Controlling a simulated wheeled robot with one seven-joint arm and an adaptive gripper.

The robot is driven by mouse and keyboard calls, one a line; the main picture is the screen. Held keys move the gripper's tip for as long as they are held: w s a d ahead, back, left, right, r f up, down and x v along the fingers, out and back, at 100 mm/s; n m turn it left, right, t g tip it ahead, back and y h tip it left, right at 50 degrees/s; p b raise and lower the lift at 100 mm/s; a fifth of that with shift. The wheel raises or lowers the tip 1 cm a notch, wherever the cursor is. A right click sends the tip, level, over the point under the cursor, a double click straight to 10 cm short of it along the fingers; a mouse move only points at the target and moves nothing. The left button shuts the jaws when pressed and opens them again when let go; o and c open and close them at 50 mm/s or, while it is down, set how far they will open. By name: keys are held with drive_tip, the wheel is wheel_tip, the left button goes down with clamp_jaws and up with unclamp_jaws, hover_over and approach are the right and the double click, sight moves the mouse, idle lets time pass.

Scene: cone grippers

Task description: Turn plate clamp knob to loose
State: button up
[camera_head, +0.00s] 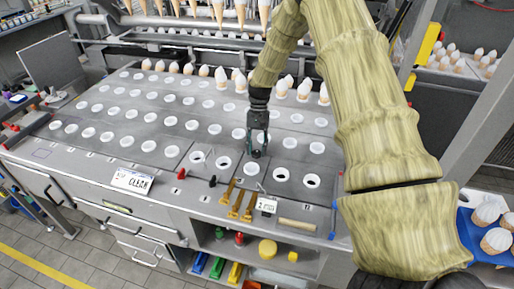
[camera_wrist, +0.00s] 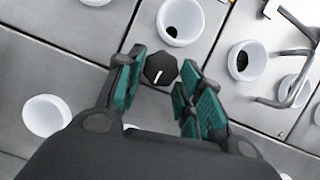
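The plate clamp knob (camera_wrist: 160,68) is a small, dark, many-sided knob with a white pointer line. It sits on the grey metal plate in the wrist view. My gripper (camera_wrist: 159,80) is open, with one green-padded finger on each side of the knob and a gap to each side. Whether its tips are level with the knob or above it, I cannot tell. In the head view my gripper (camera_head: 254,145) points down at the front middle of the plate table, and the knob is not clear there.
White cups sit in holes around the knob, including a cup (camera_wrist: 180,22) close above it in the wrist view. Bent metal rods (camera_wrist: 292,60) lie to the right. A "CLEAN" sign (camera_head: 132,181), yellow clamps (camera_head: 235,203) and red-tipped tools line the table's front.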

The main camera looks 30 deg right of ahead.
drive_tip(key=o, duration=0.3)
drive_tip(key=v, duration=1.2)
idle(0.4)
